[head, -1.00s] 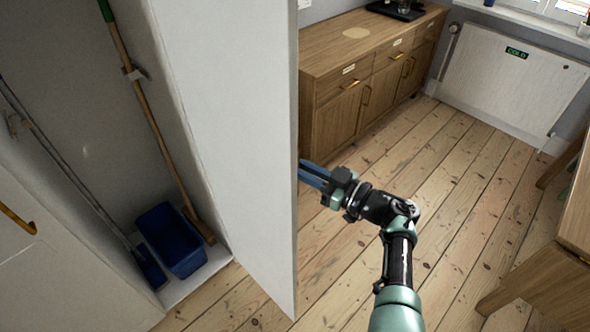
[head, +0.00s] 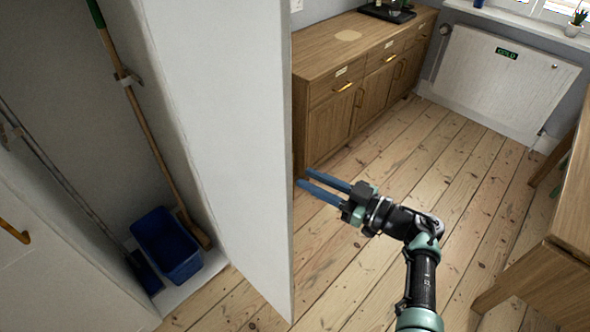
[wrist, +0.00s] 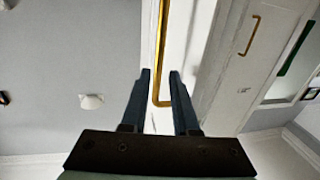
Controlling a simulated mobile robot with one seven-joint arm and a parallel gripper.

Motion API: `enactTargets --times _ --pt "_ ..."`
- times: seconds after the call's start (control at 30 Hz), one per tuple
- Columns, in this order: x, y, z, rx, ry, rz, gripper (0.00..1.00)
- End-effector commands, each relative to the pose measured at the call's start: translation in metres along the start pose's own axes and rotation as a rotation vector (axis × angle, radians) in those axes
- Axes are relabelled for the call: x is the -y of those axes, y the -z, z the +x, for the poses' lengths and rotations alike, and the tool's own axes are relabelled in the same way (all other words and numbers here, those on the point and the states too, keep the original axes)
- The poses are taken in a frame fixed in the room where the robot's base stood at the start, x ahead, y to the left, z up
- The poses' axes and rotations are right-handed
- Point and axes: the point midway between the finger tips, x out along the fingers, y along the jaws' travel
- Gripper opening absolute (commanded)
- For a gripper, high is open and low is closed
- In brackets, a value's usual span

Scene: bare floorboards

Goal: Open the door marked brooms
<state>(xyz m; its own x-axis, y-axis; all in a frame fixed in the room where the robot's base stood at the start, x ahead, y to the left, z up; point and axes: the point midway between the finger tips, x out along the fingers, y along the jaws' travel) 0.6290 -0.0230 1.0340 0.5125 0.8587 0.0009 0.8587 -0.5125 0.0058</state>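The white door (head: 225,130) stands swung wide open in the head view, its inner face towards me. The tall cupboard behind it shows a green-and-wood broom pole (head: 135,95), a grey-handled broom (head: 60,180) and a blue bucket (head: 168,245). No brooms label shows. My gripper (head: 303,178) is just right of the door's free edge, its two blue fingers apart and nothing held. In the wrist view, a brass bar handle (wrist: 161,50) on a white panel appears between the open fingertips (wrist: 160,72); whether it touches them I cannot tell.
A wooden sideboard (head: 335,110) stands behind the door, with a white radiator (head: 505,85) at the back right. A wooden table (head: 550,260) is at the right edge. Bare floorboards (head: 440,150) lie clear between them.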

Motion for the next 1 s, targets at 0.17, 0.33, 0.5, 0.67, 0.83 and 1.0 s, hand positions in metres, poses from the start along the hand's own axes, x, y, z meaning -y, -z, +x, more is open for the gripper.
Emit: enactTargets --times 0.17,0.33,0.5,0.67,0.83,1.0 --pt "0.0 -0.001 -0.039 0.0 -0.002 -0.002 0.28" --pt "0.0 0.0 -0.06 0.0 0.002 -0.001 0.28" --pt "0.001 0.001 -0.068 0.0 0.004 -0.001 0.28" --pt "0.001 0.001 -0.068 0.0 0.004 -0.001 0.28" --pt "0.001 0.001 -0.068 0.0 0.004 -0.002 0.28" --pt "0.0 0.002 -0.067 -0.003 0.002 -0.007 0.28"
